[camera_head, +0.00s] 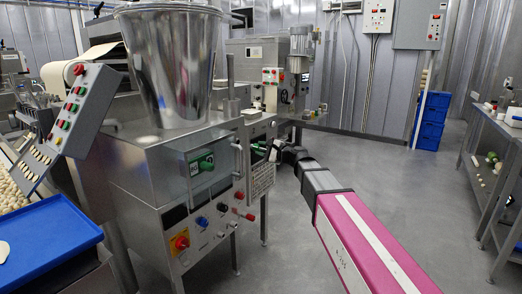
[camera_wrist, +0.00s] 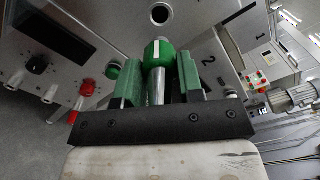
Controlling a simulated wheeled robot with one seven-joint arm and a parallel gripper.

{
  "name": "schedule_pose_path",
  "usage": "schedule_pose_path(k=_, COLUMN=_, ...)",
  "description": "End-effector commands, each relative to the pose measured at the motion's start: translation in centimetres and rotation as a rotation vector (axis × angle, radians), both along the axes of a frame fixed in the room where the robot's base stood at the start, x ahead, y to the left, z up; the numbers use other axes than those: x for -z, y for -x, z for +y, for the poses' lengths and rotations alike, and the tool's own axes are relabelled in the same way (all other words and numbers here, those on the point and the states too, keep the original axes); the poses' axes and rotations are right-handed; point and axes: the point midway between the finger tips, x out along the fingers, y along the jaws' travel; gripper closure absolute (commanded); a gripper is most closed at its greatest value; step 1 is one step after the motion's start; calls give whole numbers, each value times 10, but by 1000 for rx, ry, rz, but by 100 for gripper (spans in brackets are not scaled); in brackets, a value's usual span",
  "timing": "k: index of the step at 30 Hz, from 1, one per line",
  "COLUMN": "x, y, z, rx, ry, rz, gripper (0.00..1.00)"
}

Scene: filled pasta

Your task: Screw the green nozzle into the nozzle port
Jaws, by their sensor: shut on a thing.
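The green nozzle (camera_wrist: 158,54), a green collar on a bare metal tube, sits between the two green fingers of my gripper (camera_wrist: 160,82) in the wrist view. My gripper is shut on it. A dark round opening (camera_wrist: 160,14) in the metal machine face lies just beyond the nozzle and looks like the nozzle port. The nozzle's far end points roughly towards it; whether they touch cannot be told. In the head view my gripper (camera_head: 262,149) is beside the right side of the steel machine (camera_head: 150,170), and the nozzle is too small to make out.
In the head view, red levers (camera_head: 240,196) stick out near my arm.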

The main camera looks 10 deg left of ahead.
Motion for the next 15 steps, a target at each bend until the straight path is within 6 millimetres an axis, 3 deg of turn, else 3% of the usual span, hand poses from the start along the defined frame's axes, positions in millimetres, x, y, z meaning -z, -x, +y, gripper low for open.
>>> schedule_pose_path(k=15, x=0, y=-17, z=38, rx=-1, ry=0, rz=0, gripper=94)
